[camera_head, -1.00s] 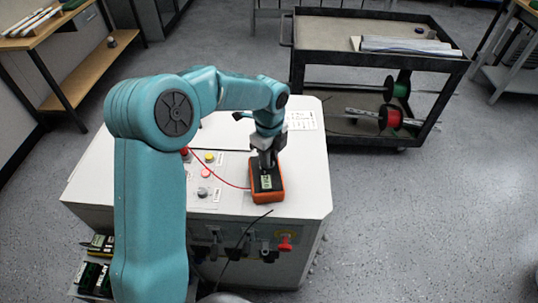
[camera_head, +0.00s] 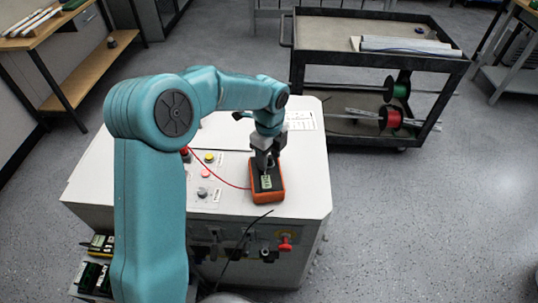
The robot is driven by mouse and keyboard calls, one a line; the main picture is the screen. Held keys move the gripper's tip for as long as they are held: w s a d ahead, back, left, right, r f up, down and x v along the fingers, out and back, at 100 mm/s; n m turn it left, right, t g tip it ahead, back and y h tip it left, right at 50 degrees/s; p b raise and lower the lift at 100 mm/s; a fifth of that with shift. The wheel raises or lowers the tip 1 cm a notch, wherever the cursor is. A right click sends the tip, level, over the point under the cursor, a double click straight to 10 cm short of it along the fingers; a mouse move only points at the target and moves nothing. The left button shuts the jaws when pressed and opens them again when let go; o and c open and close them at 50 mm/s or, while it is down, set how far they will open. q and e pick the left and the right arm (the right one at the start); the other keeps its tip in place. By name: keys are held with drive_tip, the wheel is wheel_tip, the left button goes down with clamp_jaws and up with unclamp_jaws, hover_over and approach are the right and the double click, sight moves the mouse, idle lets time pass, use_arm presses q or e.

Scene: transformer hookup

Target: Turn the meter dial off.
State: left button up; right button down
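The orange meter (camera_head: 268,197) with a dark face and a small lit display lies on the light cabinet top, near its right front edge. My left gripper (camera_head: 265,165) points down at the far part of the meter's face, at or just above it. The gripper and wrist hide the dial, and I cannot tell whether the fingers touch it or are open or shut. My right gripper is not in view.
A white cabinet (camera_head: 312,180) bears the meter, a panel of coloured buttons (camera_head: 206,172) and a red lead (camera_head: 229,184). A black lead hangs over its front edge. A black cart (camera_head: 340,70) with wire spools stands behind at right. Grey floor lies open at right.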

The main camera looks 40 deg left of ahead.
sight(269, 157)
use_arm(q)
wheel_tip(269, 157, up, 16)
drive_tip(key=shift+r, duration=0.2)
idle(0.4)
